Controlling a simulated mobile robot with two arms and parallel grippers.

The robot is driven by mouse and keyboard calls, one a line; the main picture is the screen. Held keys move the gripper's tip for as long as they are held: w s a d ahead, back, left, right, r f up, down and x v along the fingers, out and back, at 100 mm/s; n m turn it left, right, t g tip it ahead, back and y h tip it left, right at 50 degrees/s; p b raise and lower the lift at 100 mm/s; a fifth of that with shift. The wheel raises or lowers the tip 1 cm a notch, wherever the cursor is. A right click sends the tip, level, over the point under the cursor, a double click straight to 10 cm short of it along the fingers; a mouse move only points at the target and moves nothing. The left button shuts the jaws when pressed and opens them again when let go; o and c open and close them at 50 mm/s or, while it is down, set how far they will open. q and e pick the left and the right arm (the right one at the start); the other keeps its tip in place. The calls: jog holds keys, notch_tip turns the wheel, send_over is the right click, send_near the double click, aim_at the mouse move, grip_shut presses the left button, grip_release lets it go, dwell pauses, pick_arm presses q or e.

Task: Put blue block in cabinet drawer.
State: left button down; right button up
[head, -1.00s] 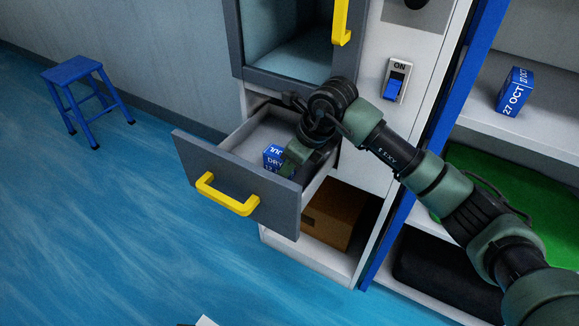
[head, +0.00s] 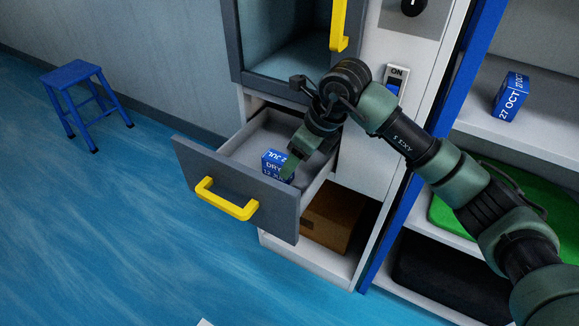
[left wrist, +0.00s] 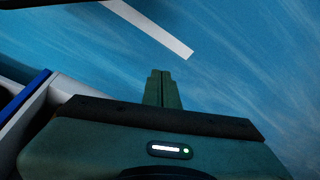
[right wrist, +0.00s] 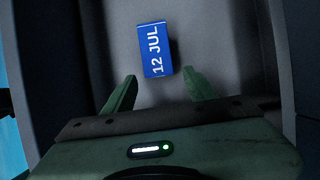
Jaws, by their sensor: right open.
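The blue block (head: 276,166) with white lettering rests in the pulled-out cabinet drawer (head: 240,183), near its front panel. In the right wrist view the block (right wrist: 154,50) lies on the grey drawer floor, just beyond my fingertips and not between them. My right gripper (right wrist: 160,83) is open and empty. In the head view my right gripper (head: 293,170) reaches down into the drawer and overlaps the block's right side. My left gripper (left wrist: 163,77) has its fingers together with nothing between them, over the blue floor; it is not in the head view.
The drawer has a yellow handle (head: 227,203). Above it is a compartment with a yellow-handled door (head: 339,25). A brown box (head: 331,217) sits in the compartment below. Another blue block (head: 510,97) stands on the right shelf. A blue stool (head: 75,75) stands at the left; the floor between is clear.

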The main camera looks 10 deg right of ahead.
pick_arm(q)
jog(key=shift+s+f, duration=0.25)
jog(key=shift+f, duration=0.95)
pick_arm(e)
jog(key=v, duration=0.6)
jog(key=shift+r, duration=0.35)
jog(key=shift+s+d, duration=0.1)
jog(key=shift+d, duration=0.05)
pick_arm(q)
jog(key=shift+p, duration=0.3)
